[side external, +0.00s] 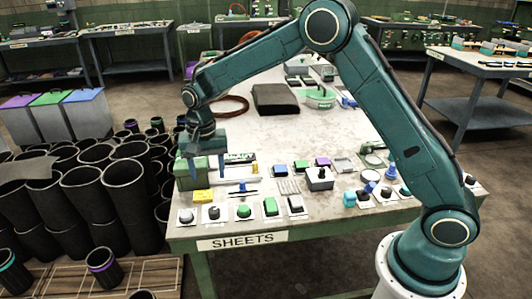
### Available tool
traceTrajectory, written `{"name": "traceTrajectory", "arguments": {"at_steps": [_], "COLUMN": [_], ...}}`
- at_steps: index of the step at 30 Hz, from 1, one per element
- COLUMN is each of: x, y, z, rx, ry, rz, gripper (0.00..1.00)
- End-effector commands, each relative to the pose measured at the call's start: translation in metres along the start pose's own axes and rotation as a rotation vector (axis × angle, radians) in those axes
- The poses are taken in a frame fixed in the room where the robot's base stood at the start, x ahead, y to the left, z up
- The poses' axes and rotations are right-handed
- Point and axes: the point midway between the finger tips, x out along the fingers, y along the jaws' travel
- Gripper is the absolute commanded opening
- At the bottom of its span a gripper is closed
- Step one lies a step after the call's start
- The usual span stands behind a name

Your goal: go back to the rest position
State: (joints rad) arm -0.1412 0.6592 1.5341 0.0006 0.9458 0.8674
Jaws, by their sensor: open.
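My gripper (207,172) hangs at the end of my teal arm, above the left front part of the table, with its fingers pointing down. The two fingers are apart and nothing shows between them. Below and beside it is a green block-like fixture (190,173) on the table's left edge; I cannot tell whether a finger touches it. The white-topped table (290,118) bears a "SHEETS" label (242,240) on its front edge.
Small parts on white cards, such as a green cap (243,211), line the table's front. Many black rubber sleeves (90,192) stand on the left. The table's middle is mostly clear.

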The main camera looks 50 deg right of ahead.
Motion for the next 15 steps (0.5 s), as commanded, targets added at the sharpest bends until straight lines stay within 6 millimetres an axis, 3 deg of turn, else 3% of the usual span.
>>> {"name": "traceTrajectory", "arguments": {"at_steps": [15], "x": [-0.0084], "y": [0.0002], "z": [0.0001], "rx": [0.000], "ry": [0.000], "rz": [-0.001], "gripper": [0.53]}}
